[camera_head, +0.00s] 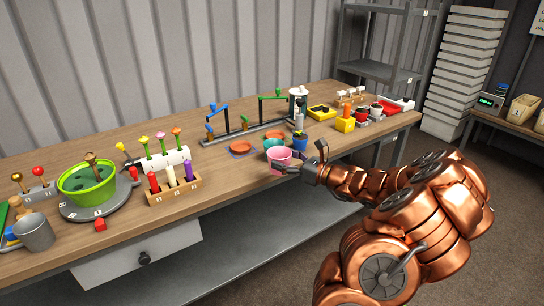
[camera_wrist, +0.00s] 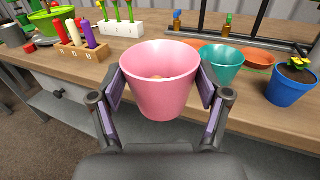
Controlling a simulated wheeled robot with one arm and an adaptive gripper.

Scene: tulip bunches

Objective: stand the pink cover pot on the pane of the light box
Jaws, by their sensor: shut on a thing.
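The pink cover pot (camera_head: 279,160) is upright near the table's front edge, and it fills the middle of the wrist view (camera_wrist: 160,85). My gripper (camera_wrist: 161,92) is shut on it, one finger on each side of its wall; the gripper also shows in the head view (camera_head: 291,167). A small orange-yellow patch shows inside the pot. Whether the pot's base touches the table is hard to tell, as its underside is hidden. I cannot clearly make out the light box or its pane in either view.
Close behind the pink pot are a teal pot (camera_wrist: 221,64), a terracotta saucer (camera_wrist: 258,58) and a blue pot with a yellow-flowered plant (camera_wrist: 291,82). A candle rack (camera_head: 174,190) and a green bowl (camera_head: 87,185) stand to the left. Some front-edge table is clear between rack and pot.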

